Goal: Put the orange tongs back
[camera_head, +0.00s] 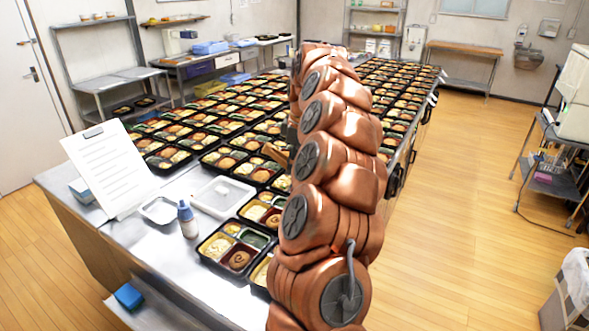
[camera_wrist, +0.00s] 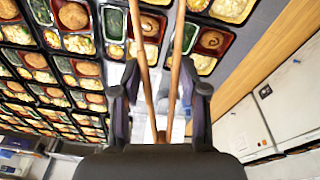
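The orange tongs (camera_wrist: 143,50) show in the wrist view as two orange-brown arms spreading in a V away from my palm. My gripper (camera_wrist: 160,82) has its two dark fingers on either side of the tongs, close against them, and holds them above the bento trays. In the head view a short orange-brown piece of the tongs (camera_head: 275,155) sticks out to the left of my arm. My arm hides the rest of the tongs and my gripper there.
Bento trays (camera_head: 238,245) fill much of the long metal table. A white tray (camera_head: 222,197), a smaller white tray (camera_head: 160,210), a bottle (camera_head: 188,220) and a paper sheet on a stand (camera_head: 108,165) are at its near left. A blue block (camera_head: 128,296) lies lower down.

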